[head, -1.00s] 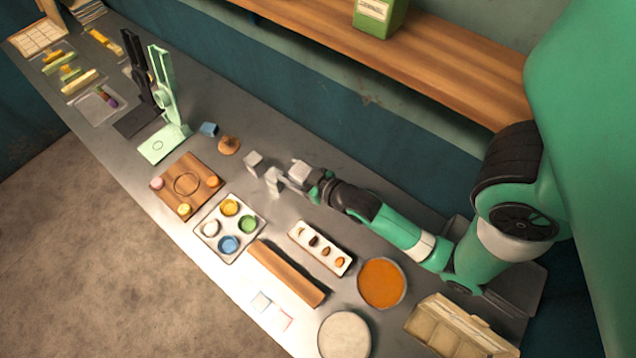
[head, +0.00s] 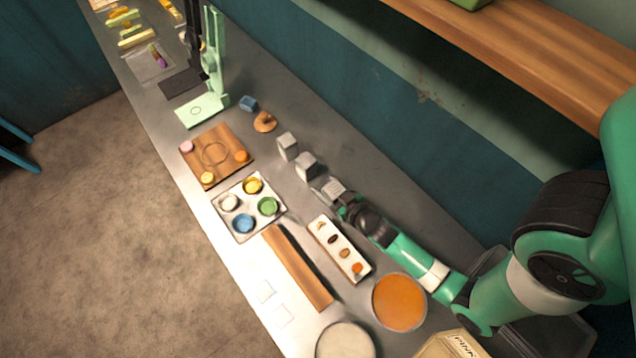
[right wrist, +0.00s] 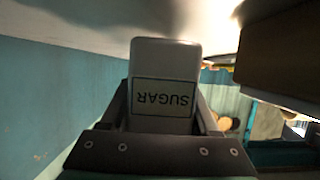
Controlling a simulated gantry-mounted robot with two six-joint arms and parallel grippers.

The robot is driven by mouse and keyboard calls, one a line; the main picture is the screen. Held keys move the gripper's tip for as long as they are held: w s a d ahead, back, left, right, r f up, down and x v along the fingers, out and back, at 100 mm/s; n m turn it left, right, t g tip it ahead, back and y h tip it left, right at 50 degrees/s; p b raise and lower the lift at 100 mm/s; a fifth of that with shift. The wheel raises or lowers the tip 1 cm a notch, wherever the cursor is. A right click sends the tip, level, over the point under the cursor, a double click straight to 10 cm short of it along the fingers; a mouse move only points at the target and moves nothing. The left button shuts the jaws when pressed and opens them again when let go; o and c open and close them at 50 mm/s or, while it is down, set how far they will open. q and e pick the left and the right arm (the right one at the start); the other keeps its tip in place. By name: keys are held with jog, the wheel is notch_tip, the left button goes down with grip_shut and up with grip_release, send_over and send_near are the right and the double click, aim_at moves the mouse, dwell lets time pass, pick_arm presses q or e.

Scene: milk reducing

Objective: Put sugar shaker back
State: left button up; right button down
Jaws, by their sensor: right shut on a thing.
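The sugar shaker, a pale grey-white box (head: 330,187), is held in my right gripper (head: 341,198) in the head view. In the right wrist view the shaker (right wrist: 164,70) stands between the two fingers, with its SUGAR label upside down in the picture. My right gripper (right wrist: 162,120) is shut on it. The head view shows two similar grey boxes, one close beside the held shaker (head: 307,165) and one farther left (head: 287,146). I cannot tell whether the shaker touches the counter. My left gripper is not in view.
A topping tray (head: 316,221), a pan with orange contents (head: 399,302) and a wooden bar (head: 298,268) lie in front. A tray of coloured bowls (head: 241,227) and a wooden board (head: 203,137) are to the left. The wall and a wooden shelf (head: 530,45) run behind.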

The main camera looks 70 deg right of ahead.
aim_at(311, 176)
jog(key=w+d, duration=0.1)
jog(key=w, duration=0.1)
jog(key=w+d, duration=0.1)
jog(key=shift+w+d+r+p, duration=0.1)
jog(key=shift+w+r+p, duration=0.1)
jog(key=shift+w+p, duration=0.2)
jog(key=shift+f+b, duration=0.5)
jog(key=shift+f, duration=0.25)
jog(key=shift+s, duration=0.25)
jog(key=shift+w+f, duration=0.1)
jog(key=shift+f, duration=0.05)
jog(key=shift+c, duration=0.6)
grip_release()
